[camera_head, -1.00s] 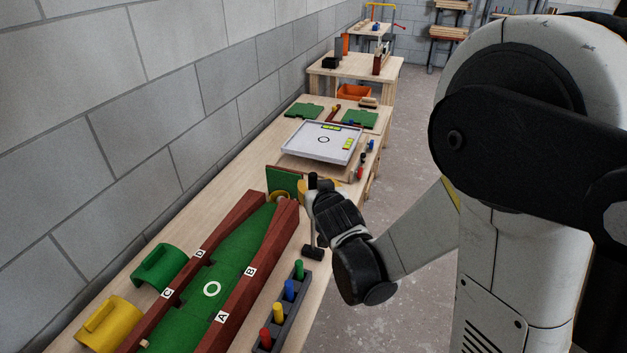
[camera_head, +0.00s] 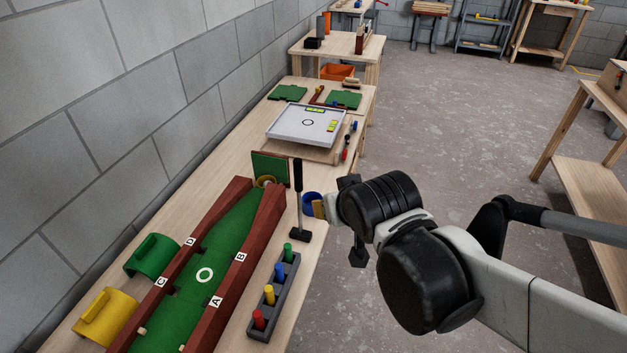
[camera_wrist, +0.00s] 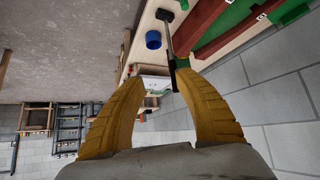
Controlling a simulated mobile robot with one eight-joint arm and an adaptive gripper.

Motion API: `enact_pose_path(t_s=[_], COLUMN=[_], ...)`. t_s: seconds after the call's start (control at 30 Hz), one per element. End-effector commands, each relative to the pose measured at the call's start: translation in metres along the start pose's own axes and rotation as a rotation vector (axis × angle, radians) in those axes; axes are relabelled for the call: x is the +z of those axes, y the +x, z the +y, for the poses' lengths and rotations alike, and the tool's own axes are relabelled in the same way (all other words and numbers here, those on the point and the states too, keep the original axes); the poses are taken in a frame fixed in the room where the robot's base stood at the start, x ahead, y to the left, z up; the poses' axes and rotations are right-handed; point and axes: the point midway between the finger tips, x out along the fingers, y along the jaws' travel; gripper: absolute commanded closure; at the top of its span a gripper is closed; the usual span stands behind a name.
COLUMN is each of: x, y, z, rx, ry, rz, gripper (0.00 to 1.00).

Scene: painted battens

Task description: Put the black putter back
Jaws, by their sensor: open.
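The black putter (camera_head: 298,178) stands upright on the bench to the right of the green putting lane (camera_head: 228,240), its dark head (camera_head: 300,235) on the bench top. My gripper (camera_head: 318,208) is to the right of the putter, open and empty, with a gap between them. In the wrist view my gripper's two yellow fingers (camera_wrist: 157,85) are spread apart. The putter's head (camera_wrist: 165,15) shows beyond them, and its handle end appears near the right finger's tip. A blue cup (camera_head: 311,203) stands by my fingertips; it also shows in the wrist view (camera_wrist: 153,40).
A grey rack (camera_head: 278,298) with coloured pegs stands in front of the putter. Green (camera_head: 150,256) and yellow (camera_head: 105,318) arches lie left of the lane. A white tray (camera_head: 306,124) sits farther back.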

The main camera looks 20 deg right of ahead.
Motion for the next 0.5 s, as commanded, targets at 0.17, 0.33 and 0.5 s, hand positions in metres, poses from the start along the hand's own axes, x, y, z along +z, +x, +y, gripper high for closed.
enact_pose_path(t_s=[0.17, 0.33, 0.5], x=[0.035, 0.049, 0.050], y=[-0.043, -0.059, -0.060], z=[-0.002, -0.005, -0.005], rx=[-0.045, -0.069, -0.071], ry=[-0.023, -0.035, -0.037], rz=[-0.118, -0.163, -0.166], gripper=[0.61, 0.61, 0.61])
